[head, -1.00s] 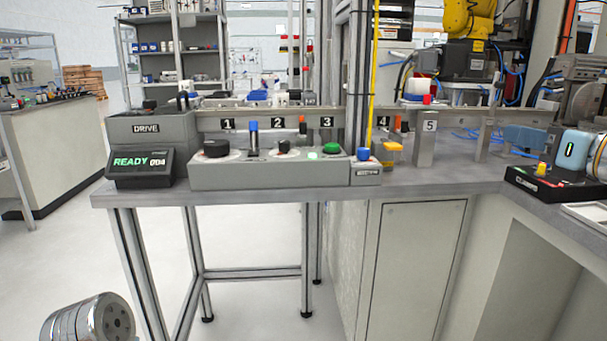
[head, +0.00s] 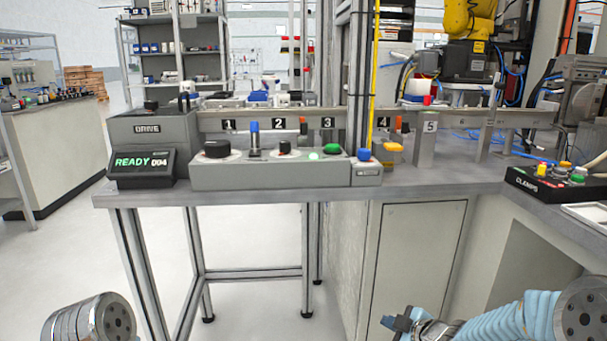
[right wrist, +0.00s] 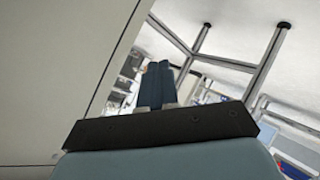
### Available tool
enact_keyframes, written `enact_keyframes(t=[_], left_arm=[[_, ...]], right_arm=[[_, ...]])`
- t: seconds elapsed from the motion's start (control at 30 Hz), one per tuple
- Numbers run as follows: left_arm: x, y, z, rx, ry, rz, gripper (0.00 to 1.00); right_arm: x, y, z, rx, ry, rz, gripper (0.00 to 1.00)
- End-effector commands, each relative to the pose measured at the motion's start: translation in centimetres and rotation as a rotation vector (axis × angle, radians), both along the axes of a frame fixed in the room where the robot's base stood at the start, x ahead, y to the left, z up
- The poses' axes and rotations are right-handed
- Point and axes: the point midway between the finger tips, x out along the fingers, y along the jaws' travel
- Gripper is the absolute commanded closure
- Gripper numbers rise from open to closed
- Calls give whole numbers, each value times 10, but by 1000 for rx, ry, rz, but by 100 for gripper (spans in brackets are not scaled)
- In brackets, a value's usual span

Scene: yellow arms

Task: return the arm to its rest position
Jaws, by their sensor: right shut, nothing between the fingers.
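My right gripper (head: 396,323) is low at the bottom of the head view, in front of the bench and below its top. My pale blue right arm comes in from the bottom right corner. In the right wrist view its two dark fingers (right wrist: 156,84) lie together, with nothing between them. The gripper is apart from the bench and its controls. Of my left arm only a grey metal joint shows at the bottom left of the head view. The left gripper is out of view.
The grey bench (head: 430,188) carries a drive unit (head: 150,140) reading READY 004, a control panel (head: 265,174) with knobs and buttons, and a black clamps box (head: 540,186) at the right. Cabinet panels and bench legs stand below. Floor between the legs is clear.

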Motion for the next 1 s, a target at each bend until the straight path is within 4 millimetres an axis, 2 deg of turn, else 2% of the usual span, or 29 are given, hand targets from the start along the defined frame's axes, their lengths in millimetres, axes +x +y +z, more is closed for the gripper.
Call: enact_keyframes(t=[0.03, 0.1, 0.17, 0.2, 0.27, 0.3, 0.4, 0.5, 0.6, 0.63, 0.73, 0.83, 1.0], left_arm=[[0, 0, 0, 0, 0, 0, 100], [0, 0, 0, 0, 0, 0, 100], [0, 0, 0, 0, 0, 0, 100], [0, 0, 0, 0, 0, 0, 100], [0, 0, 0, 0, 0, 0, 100], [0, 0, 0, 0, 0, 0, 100], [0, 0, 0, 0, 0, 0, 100], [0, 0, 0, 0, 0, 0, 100], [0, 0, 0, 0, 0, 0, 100], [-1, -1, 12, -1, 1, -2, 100], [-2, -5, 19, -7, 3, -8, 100], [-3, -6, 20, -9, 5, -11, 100], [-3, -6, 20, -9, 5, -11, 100]], right_arm=[[-19, 7, -43, 90, 134, -80, 100], [-49, 14, -96, 213, 322, -217, 100], [-82, 21, -138, 305, 484, -344, 100], [-106, 27, -163, 360, 592, -431, 100], [-144, 35, -196, 429, 746, -567, 100], [-170, 41, -214, 466, 844, -657, 100], [-234, 55, -247, 531, 1061, -871, 100], [-287, 66, -264, 559, 1225, -1052, 100], [-328, 75, -271, 566, 1345, -1195, 100], [-313, 80, -251, 562, 1305, -1147, 100], [-296, 92, -232, 548, 1259, -1072, 100], [-289, 99, -224, 541, 1240, -1040, 100], [-289, 99, -224, 541, 1240, -1040, 100]])
